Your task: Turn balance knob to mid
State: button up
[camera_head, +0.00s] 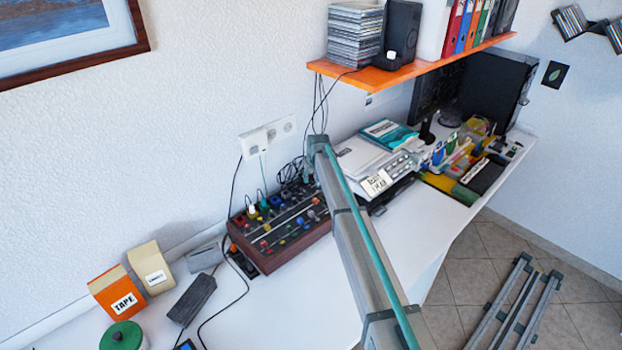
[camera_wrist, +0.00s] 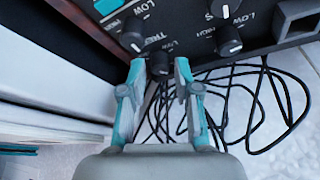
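In the wrist view my gripper (camera_wrist: 159,68) is open, with one pale, teal-edged finger on each side of a small black knob (camera_wrist: 159,64). Gaps show between the knob and both fingertips. The knob sits at the edge of a dark panel (camera_wrist: 185,35). In the head view my arm passes in front of a wood-sided control box (camera_head: 275,262) on the desk; my gripper is not visible there.
Loose black cables (camera_wrist: 255,95) lie just beyond the panel's edge. A dark wooden side (camera_wrist: 90,35) is at the left. In the head view an orange shelf (camera_head: 410,72) hangs above the white desk (camera_head: 290,310). An orange tape box (camera_head: 118,295) stands at the left.

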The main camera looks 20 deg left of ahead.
jog(key=v, duration=1.1)
